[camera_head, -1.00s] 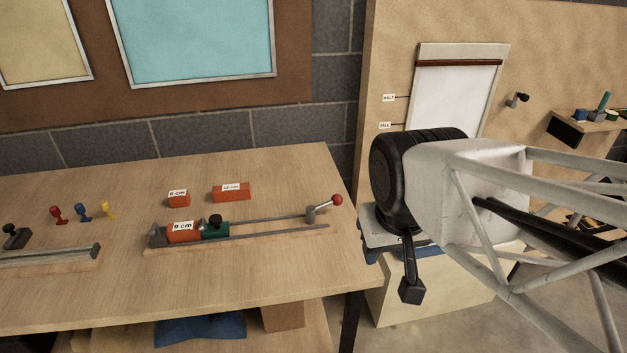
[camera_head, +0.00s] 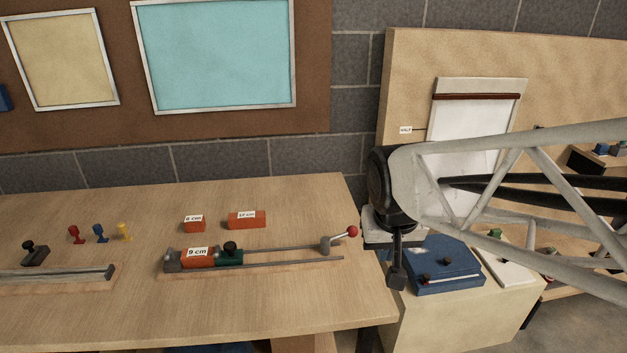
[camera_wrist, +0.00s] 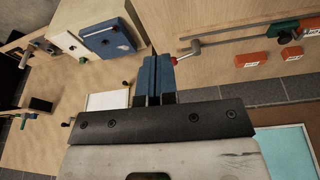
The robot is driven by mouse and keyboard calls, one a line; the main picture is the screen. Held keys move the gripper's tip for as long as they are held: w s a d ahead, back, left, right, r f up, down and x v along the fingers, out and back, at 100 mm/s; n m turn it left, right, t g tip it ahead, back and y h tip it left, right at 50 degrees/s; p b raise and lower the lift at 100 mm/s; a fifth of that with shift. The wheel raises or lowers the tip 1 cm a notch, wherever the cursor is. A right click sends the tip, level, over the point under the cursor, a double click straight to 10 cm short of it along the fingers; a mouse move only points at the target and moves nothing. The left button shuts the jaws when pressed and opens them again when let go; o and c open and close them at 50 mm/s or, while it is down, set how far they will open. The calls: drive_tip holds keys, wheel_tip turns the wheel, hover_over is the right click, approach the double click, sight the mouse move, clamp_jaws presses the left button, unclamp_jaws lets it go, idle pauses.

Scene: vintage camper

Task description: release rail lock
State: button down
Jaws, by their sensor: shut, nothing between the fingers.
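The rail (camera_head: 290,262) lies on the table, with a grey lock lever (camera_head: 326,243) at its right end, tipped with a red ball (camera_head: 352,231). A green carriage (camera_head: 229,257) with a black knob sits on the rail against an orange "9 cm" block (camera_head: 197,256) at the left end. My gripper (camera_wrist: 155,60) shows blue fingers, shut and empty. In the wrist view its tips are just left of the red ball (camera_wrist: 173,60); whether they touch it I cannot tell. In the head view my arm hides most of the gripper.
Two loose orange blocks (camera_head: 246,219) (camera_head: 194,224) lie behind the rail. Red, blue and yellow pegs (camera_head: 100,233) and a second rail (camera_head: 60,273) are at the left. A blue box (camera_head: 440,265) rests on a cabinet right of the table edge. The table's front is clear.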

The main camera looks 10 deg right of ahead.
drive_tip(key=w+f+m, duration=0.1)
drive_tip(key=w+f, duration=0.3)
drive_tip(key=w, duration=0.5)
drive_tip(key=w+f, duration=0.4)
drive_tip(key=w, duration=0.6)
drive_tip(key=shift+w+f+m, duration=0.2)
drive_tip(key=shift+w+m, duration=0.05)
drive_tip(key=shift+m, duration=0.15)
drive_tip(key=shift+d, duration=0.1)
drive_tip(key=shift+f, duration=0.1)
drive_tip(key=shift+w+x, duration=0.1)
drive_tip(key=shift+x, duration=2.4)
drive_tip(key=shift+w+x, duration=0.15)
drive_tip(key=shift+x, duration=2.3)
drive_tip(key=shift+w+d+f, duration=0.1)
drive_tip(key=shift+w+d, duration=0.1)
drive_tip(key=shift+w, duration=0.45)
drive_tip(key=shift+w+d+f, duration=0.1)
drive_tip(key=shift+w+d, duration=0.1)
drive_tip(key=shift+w, duration=0.4)
drive_tip(key=shift+w+d+f, duration=0.1)
drive_tip(key=shift+w+d, duration=0.15)
drive_tip(key=shift+w, duration=0.4)
